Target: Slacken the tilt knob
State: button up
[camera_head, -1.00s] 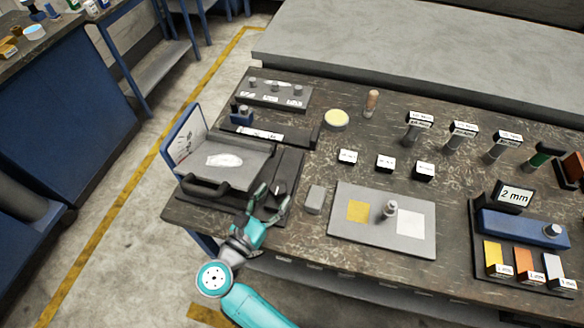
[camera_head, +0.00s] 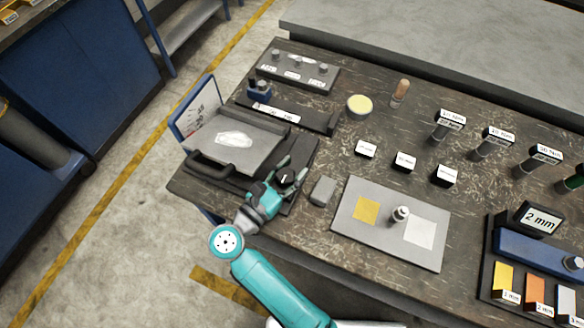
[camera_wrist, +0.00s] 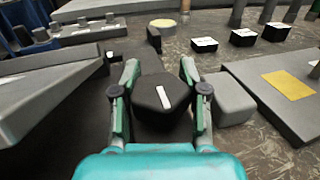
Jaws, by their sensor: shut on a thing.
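The tilt knob (camera_wrist: 163,100) is a dark, blocky knob with a white index bar on its top, slightly slanted in the wrist view. In the head view the knob (camera_head: 287,179) is small and partly hidden by the fingers. It stands on the dark base beside the grey tilting plate (camera_head: 240,138). My gripper (camera_head: 291,169) is shut on the knob, with one green finger on each side. The wrist view also shows my gripper (camera_wrist: 160,76) with the knob between its fingers. A scale board (camera_head: 197,110) stands at the plate's left.
A grey block (camera_head: 322,191) stands close at the knob's right. A flat grey tray (camera_head: 367,238) with a yellow square lies further right. A black handle (camera_head: 213,168) is at the plate's front edge. Labelled black blocks (camera_head: 404,162) stand behind the tray.

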jog(key=shift+c, duration=1.1)
jog(key=shift+n+t+y, duration=0.4)
jog(key=shift+n+y, duration=0.1)
jog(key=shift+y, duration=0.2)
jog(key=n+y, duration=0.1)
jog(key=y, duration=0.1)
jog(key=n+t+y, duration=0.1)
jog(key=y, duration=0.1)
jog(key=n+t+y, duration=0.1)
jog(key=n, duration=0.1)
jog(key=shift+w+a+y, duration=0.1)
jog(key=shift+a+y, duration=0.2)
jog(key=shift+y, duration=0.1)
jog(key=n+y, duration=0.2)
jog(key=y, duration=0.1)
jog(key=a+n+y, duration=0.1)
jog(key=n+y, duration=0.1)
jog(key=y, duration=0.2)
jog(key=shift+n, duration=0.3)
jog(key=shift+a+n+g+y, duration=0.2)
jog(key=shift+n+g+y, duration=0.2)
jog(key=shift+n+y, duration=0.65)
jog(key=shift+m+y, duration=0.25)
jog(key=o, duration=1)
